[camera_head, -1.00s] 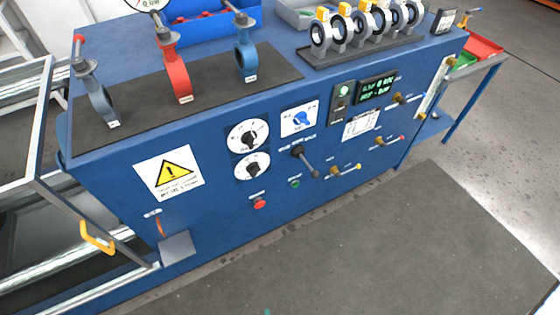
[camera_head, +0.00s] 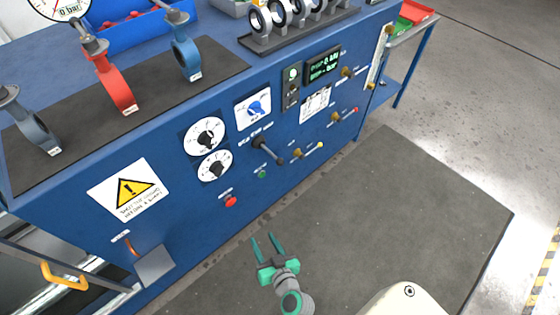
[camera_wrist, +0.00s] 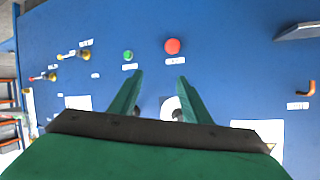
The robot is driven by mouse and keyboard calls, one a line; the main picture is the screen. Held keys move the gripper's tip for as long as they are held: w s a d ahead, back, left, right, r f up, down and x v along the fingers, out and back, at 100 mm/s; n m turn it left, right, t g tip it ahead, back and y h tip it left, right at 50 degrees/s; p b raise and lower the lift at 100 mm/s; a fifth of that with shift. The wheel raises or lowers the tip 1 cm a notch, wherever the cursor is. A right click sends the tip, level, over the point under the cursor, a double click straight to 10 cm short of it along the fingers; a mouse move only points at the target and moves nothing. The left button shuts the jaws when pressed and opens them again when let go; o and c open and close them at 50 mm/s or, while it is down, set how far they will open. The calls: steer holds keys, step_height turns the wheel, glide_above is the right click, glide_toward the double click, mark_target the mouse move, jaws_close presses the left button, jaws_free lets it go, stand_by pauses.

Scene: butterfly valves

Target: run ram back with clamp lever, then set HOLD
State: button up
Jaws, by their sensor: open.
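A black lever (camera_head: 268,151) sticks out of the blue bench front, its end pointing down and right; its label is too small to read, so I cannot confirm it is the clamp lever. Above it is a blue selector knob (camera_head: 257,107) on a white plate; its position words are unreadable. My gripper (camera_head: 263,238), with green fingers, is open and empty, low in front of the bench and apart from it. In the wrist view, the open fingers (camera_wrist: 157,82) face the panel, with a white dial partly hidden behind them. I cannot make out the lever there.
Two dials (camera_head: 204,137) sit left of the lever. A red button (camera_head: 231,201) and a green button (camera_head: 262,174) are below. Yellow-handled (camera_head: 308,150) and red-handled (camera_head: 344,116) valves are at right. A metal plate (camera_head: 155,266) juts out low left.

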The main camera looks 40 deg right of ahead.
steer(key=w+d+r+t, duration=0.1)
steer(key=w+d+r, duration=0.15)
steer(key=d, duration=0.25)
steer(key=w+d+r+t, duration=0.1)
steer(key=w+d+r, duration=0.1)
steer(key=w+d, duration=0.3)
steer(key=n+t, duration=0.1)
steer(key=t, duration=0.2)
glide_toward(280, 161)
steer(key=f, duration=0.1)
steer(key=w, duration=0.3)
steer(key=w+d, duration=0.1)
steer(key=w, duration=0.3)
steer(key=w+d, duration=0.1)
steer(key=w, duration=0.2)
steer(key=shift+w, duration=0.3)
jaws_close()
